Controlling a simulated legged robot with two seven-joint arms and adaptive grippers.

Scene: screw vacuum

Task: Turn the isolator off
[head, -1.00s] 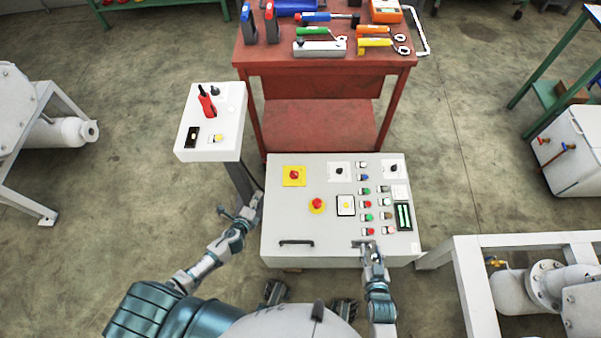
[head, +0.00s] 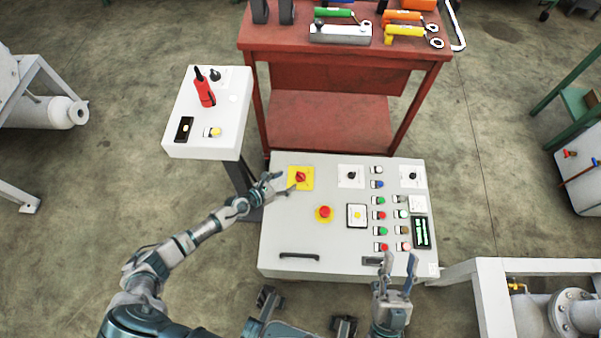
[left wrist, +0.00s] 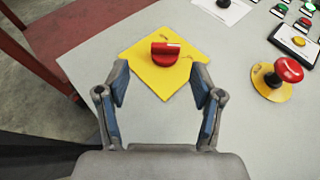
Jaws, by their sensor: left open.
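The isolator is a red rotary knob (head: 300,176) on a yellow square plate (head: 307,184) at the top left of the grey control panel (head: 340,262). In the left wrist view the red knob (left wrist: 165,53) sits on its yellow plate (left wrist: 150,75), beyond and between my fingertips. My left gripper (head: 284,185) is open at the left edge of the yellow plate; in the left wrist view its two fingers (left wrist: 160,85) are spread with nothing between them. My right gripper (head: 399,262) is open and empty at the panel's front right edge.
A red emergency button (head: 324,212) on a round yellow base is below right of the isolator. Several small buttons and black knobs fill the panel's right side. A white pedestal box (head: 225,135) stands left of the panel. A red tool table (head: 345,40) stands behind.

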